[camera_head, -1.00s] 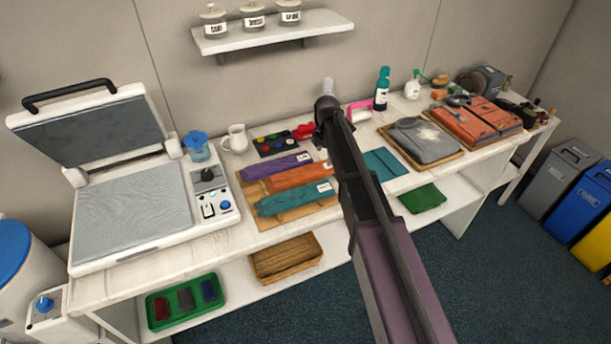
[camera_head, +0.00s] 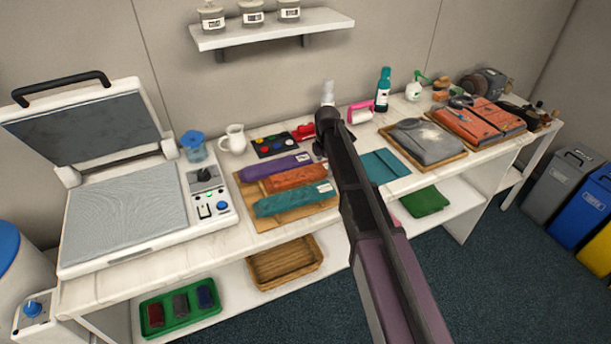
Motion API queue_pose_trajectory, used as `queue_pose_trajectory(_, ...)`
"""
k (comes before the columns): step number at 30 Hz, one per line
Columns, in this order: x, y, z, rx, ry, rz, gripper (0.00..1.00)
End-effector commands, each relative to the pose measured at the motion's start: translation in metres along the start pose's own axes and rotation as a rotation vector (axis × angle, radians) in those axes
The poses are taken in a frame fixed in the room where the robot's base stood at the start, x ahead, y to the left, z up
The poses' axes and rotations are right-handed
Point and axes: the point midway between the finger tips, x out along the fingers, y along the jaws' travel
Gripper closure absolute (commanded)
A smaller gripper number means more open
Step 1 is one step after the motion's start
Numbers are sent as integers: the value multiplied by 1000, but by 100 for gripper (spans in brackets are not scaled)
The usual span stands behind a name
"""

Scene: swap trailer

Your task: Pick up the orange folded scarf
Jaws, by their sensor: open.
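The orange folded scarf (camera_head: 292,178) lies on a wooden board (camera_head: 262,222) on the white counter. It sits between a purple folded scarf (camera_head: 274,166) behind it and a teal folded scarf (camera_head: 292,199) in front. A small white label shows at its right end. My arm crosses the view from the lower right. My gripper (camera_head: 319,149) is at its far end, just behind and right of the orange scarf's right end. It is open, apart from the scarf as far as I can tell, and mostly hidden by the arm.
A heat press (camera_head: 125,215) with a raised lid stands left. Behind the scarves are a white pitcher (camera_head: 234,139) and a paint palette (camera_head: 272,144). A teal folder (camera_head: 385,165) and a tray with grey cloth (camera_head: 428,140) lie right. A shelf (camera_head: 272,30) hangs above.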

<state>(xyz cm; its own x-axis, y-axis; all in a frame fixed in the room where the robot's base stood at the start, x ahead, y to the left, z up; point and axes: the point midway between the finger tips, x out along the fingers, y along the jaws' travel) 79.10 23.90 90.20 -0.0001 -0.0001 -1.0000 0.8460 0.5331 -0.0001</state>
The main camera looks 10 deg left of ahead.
Motion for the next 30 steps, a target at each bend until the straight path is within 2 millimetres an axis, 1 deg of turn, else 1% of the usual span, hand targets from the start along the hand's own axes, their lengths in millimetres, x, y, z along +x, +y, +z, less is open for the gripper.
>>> queue_pose_trajectory(8, 0, 0, 0, 0, 0, 0, 0)
queue_pose_trajectory(9, 0, 0, 0, 0, 0, 0, 3)
queue_pose_trajectory(11, 0, 0, 0, 0, 0, 0, 21)
queue_pose_trajectory(12, 0, 0, 0, 0, 0, 0, 33)
queue_pose_trajectory(15, 0, 0, 0, 0, 0, 0, 61)
queue_pose_trajectory(24, 0, 0, 0, -1, 0, 0, 61)
queue_pose_trajectory(30, -4, 0, 0, -1, 0, 0, 61)
